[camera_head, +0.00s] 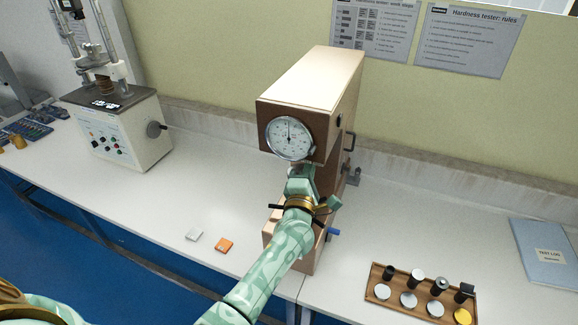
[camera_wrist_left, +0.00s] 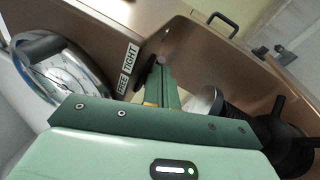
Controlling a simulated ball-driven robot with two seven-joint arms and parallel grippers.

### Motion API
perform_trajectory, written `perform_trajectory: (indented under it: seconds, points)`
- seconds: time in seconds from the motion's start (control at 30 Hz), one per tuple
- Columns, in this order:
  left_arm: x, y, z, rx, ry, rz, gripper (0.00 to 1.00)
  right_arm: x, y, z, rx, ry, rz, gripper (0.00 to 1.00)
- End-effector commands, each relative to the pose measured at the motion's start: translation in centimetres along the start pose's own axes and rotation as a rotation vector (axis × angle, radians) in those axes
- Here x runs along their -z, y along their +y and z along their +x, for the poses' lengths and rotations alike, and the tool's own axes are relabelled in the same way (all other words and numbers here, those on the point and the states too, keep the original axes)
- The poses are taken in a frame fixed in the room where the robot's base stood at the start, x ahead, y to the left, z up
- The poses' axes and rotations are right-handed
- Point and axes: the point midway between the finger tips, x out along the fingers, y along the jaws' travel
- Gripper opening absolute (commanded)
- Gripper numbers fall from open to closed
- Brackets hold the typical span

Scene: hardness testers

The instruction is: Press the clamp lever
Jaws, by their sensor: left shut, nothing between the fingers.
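The hardness tester (camera_head: 313,88) is a tan box with a round dial (camera_head: 289,139) on its front. My left arm reaches up to it, and my left gripper (camera_head: 302,176) is just below the dial, mostly hidden by its own wrist. In the left wrist view the gripper's green fingers (camera_wrist_left: 162,84) are together and empty, pointing into the tester's recess. A white FREE/TIGHT label (camera_wrist_left: 127,70) is on the wall left of them. A dark rounded piece (camera_wrist_left: 149,74), possibly the clamp lever, shows beside the fingertips; I cannot tell whether they touch. My right gripper is out of view.
In the wrist view a black screw column (camera_wrist_left: 242,117) and spoked wheel (camera_wrist_left: 290,142) stand close right of the fingers. A wooden tray (camera_head: 375,275) and two small blocks (camera_head: 225,245) lie in front.

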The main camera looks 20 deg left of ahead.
Motion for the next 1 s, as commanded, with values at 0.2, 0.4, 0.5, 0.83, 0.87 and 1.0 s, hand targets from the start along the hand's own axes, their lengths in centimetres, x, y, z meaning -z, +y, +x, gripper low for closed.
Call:
perform_trajectory:
  seconds: [0.2,0.4,0.5,0.83,0.87,1.0]
  points:
    - [-0.4,-0.1,0.2,-0.001,-0.001,-0.001,0.00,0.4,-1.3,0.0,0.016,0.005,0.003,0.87]
    - [-0.4,-0.1,0.2,0.000,-0.001,0.000,0.00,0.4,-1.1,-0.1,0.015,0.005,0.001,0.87]
    - [-0.4,-0.1,0.2,0.000,-0.001,0.000,0.00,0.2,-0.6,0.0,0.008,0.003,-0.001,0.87]
    - [-0.5,0.0,-2.5,0.003,-0.001,0.000,0.00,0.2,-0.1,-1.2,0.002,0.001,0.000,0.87]
    - [-0.5,0.0,-3.2,0.005,-0.001,0.001,0.00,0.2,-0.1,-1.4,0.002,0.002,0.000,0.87]
    - [-0.5,-0.1,-6.7,0.005,-0.001,0.002,0.00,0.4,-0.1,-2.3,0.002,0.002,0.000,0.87]
